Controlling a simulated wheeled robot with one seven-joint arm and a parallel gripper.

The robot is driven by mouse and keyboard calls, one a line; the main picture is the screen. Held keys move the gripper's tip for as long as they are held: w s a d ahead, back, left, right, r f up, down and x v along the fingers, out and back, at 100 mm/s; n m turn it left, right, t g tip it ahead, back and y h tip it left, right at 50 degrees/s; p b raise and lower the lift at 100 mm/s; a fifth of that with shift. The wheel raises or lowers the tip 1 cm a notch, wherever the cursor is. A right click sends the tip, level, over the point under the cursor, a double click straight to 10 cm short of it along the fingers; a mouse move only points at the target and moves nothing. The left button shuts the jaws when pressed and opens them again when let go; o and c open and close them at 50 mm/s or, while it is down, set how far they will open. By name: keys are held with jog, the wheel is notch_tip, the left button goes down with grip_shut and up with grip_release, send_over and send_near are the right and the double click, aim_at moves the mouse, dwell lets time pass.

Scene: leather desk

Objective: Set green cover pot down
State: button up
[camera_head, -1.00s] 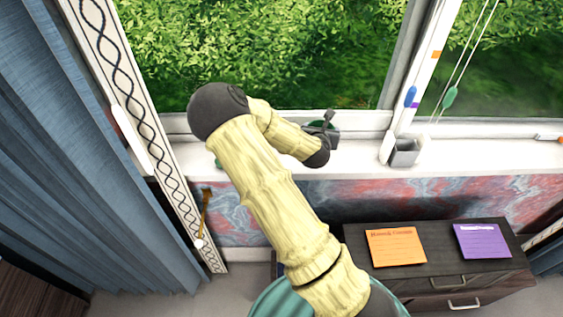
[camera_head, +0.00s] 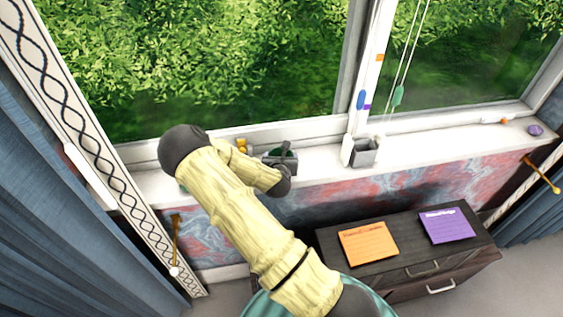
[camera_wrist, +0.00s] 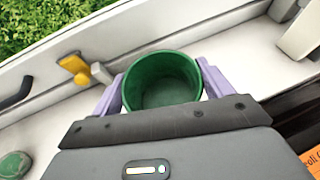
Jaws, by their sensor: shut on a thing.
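The green cover pot (camera_wrist: 162,80) is a round, open-topped pot, seen from above in the wrist view with its inside looking empty. My gripper (camera_wrist: 160,88) is shut on it, with a pale purple finger on each side. The pot is over the white window sill (camera_wrist: 235,60); I cannot tell whether its base touches the sill. In the head view my gripper (camera_head: 281,158) is over the sill near the window frame, and the pot is mostly hidden by my arm there.
A grey square holder (camera_head: 363,155) stands on the sill to the right. A yellow fitting (camera_wrist: 73,66) is left of the pot by the window frame. A round green object (camera_wrist: 14,165) lies at lower left. A dark cabinet (camera_head: 345,225) with orange and purple sheets stands below.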

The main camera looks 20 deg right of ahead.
notch_tip(320, 180, down, 2)
jog(key=shift+w+f+p, duration=0.1)
jog(key=shift+f+p, duration=0.1)
jog(key=shift+p, duration=0.1)
jog(key=shift+f, duration=0.15)
jog(key=shift+f, duration=0.1)
jog(key=o, duration=0.6)
jog(key=shift+d+f, duration=0.1)
jog(key=o, duration=0.5)
jog(key=shift+c, duration=0.2)
